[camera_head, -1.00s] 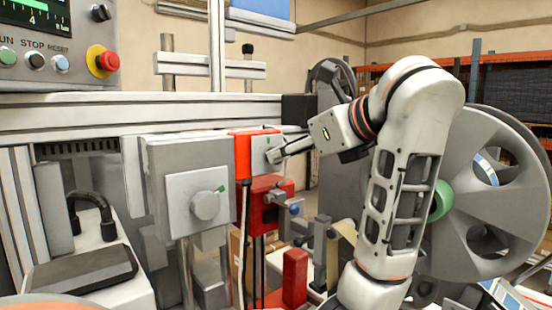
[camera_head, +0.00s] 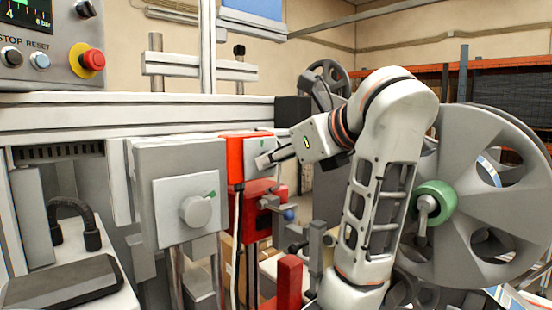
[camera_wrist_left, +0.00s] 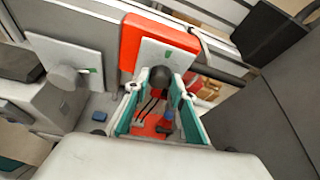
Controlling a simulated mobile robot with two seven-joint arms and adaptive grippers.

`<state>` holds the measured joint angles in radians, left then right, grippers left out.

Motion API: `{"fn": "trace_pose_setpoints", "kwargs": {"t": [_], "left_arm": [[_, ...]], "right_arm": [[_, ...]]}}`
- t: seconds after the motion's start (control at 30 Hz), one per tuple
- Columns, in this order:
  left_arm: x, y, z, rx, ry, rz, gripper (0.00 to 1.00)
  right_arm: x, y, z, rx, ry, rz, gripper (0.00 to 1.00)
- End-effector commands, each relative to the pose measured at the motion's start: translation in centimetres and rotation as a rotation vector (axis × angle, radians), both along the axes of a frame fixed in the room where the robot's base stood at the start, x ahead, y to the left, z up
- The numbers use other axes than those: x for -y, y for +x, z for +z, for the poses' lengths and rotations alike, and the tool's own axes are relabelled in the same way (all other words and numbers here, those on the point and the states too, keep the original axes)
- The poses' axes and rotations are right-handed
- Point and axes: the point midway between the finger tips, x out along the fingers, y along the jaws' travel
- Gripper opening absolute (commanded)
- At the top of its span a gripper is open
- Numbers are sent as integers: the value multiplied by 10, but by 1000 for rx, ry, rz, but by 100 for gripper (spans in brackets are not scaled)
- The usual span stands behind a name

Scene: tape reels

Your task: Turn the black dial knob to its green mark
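The black dial knob (camera_wrist_left: 160,76) sticks out from a light plate on a red-orange box (camera_head: 235,158). A small green mark (camera_wrist_left: 168,54) is on the plate just above the knob; it also shows in the head view (camera_head: 263,142). My left gripper (camera_head: 263,162) is in front of this plate and hides the knob in the head view. In the left wrist view its two teal-padded fingers (camera_wrist_left: 157,82) are spread, one on each side of the knob, with gaps visible. I cannot tell whether either touches it. My right gripper is in neither view.
A grey box with a grey knob (camera_head: 195,210) and its own green mark stands to the left. A red block with a blue-tipped part (camera_head: 289,215) sits below the gripper. A large grey reel (camera_head: 480,195) stands at the right, behind my arm.

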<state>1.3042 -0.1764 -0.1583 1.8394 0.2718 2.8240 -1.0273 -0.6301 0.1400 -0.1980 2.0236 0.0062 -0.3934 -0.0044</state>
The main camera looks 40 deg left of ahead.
Motion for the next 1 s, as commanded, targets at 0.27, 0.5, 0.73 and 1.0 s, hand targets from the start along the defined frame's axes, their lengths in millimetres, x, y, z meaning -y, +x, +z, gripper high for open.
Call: {"fn": "trace_pose_setpoints", "kwargs": {"t": [0.27, 0.5, 0.73, 1.0], "left_arm": [[0, 0, -1, 30, -3, 1, 3], [0, -1, -2, 152, -13, -1, 3], [0, -2, -4, 353, -30, -1, 3], [-1, -3, -6, 608, -51, 0, 3]], "right_arm": [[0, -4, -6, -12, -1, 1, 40], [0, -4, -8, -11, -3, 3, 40], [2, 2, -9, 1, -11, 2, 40], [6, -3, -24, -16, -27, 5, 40]]}}
